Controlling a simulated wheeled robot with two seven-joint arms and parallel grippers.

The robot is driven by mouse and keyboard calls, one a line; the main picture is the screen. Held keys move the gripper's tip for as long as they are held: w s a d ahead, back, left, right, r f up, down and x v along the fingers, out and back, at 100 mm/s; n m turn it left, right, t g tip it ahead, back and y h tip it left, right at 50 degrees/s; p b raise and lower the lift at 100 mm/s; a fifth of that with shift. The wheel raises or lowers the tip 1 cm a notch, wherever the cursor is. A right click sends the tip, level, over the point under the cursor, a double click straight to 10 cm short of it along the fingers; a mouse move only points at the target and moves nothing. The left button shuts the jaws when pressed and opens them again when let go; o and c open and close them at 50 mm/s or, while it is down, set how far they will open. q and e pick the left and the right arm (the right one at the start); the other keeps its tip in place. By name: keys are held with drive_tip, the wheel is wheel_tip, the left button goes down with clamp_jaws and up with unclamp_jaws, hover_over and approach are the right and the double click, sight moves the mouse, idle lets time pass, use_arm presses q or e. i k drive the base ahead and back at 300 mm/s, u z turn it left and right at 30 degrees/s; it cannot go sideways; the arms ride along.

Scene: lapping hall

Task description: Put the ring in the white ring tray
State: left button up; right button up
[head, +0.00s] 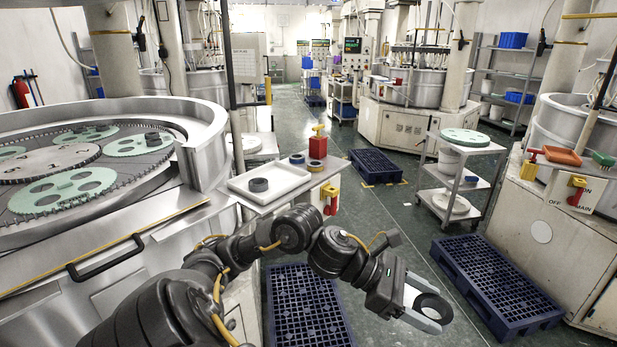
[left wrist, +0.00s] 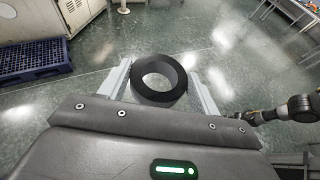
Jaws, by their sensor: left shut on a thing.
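My left gripper (head: 428,306) is shut on a black ring (head: 434,307), held out over the green floor at the lower right of the head view. In the left wrist view the ring (left wrist: 159,97) sits between the two pale fingers, its hole facing the camera. The white ring tray (head: 287,187) lies on a metal side shelf, left of and beyond the gripper. A dark ring (head: 258,185) lies in it.
Blue pallets (head: 497,285) lie on the floor. The large lapping machine (head: 110,240) fills the left.

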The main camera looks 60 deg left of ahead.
sight(280, 177)
drive_tip(key=z, duration=0.1)
drive_tip(key=i, duration=1.85)
drive_tip(key=u, duration=0.7)
drive_tip(key=i, duration=1)
drive_tip(key=u, duration=1.6)
drive_tip(key=i, duration=0.65)
drive_tip(key=u, duration=0.5)
